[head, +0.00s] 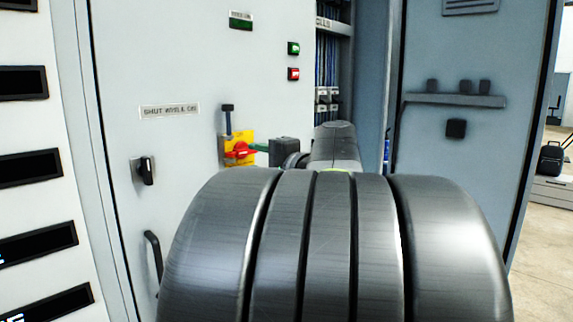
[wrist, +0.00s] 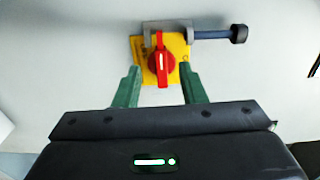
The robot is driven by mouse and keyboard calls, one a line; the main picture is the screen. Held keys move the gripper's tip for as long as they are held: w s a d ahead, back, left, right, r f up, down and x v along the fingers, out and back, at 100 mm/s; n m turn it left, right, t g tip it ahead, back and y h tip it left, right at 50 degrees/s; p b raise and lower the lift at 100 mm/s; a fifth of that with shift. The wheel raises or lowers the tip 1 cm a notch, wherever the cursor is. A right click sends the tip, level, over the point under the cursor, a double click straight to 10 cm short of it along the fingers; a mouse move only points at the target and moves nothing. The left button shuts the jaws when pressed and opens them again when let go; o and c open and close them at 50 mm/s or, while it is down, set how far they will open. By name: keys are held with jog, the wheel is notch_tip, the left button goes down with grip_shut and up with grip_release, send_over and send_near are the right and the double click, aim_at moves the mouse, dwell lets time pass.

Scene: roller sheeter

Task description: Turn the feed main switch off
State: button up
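The feed main switch has a red rotary handle (head: 240,149) on a yellow plate (head: 238,136), mounted on the grey cabinet front. In the head view the handle lies roughly horizontal. In the wrist view the red handle (wrist: 161,66) runs up the picture, with a white line along it. My gripper (wrist: 160,69) is open, its two green fingers on either side of the handle with gaps visible. Whether the fingertips reach the handle's depth I cannot tell. In the head view my gripper (head: 262,147) is just right of the switch, partly hidden by my arm.
A dark rod with a black knob (head: 227,108) sits in a grey bracket by the plate; it also shows in the wrist view (wrist: 238,34). A green button (head: 293,48) and a red button (head: 293,74) are above right. A black door latch (head: 146,171) is left. An open cabinet door (head: 470,150) stands right.

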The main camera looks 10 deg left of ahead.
aim_at(239, 154)
jog(key=v, duration=0.7)
jog(key=shift+d, duration=0.1)
dwell(0.5)
jog(key=x, duration=1.3)
jog(key=shift+w+a, duration=0.15)
jog(key=shift+a, duration=0.25)
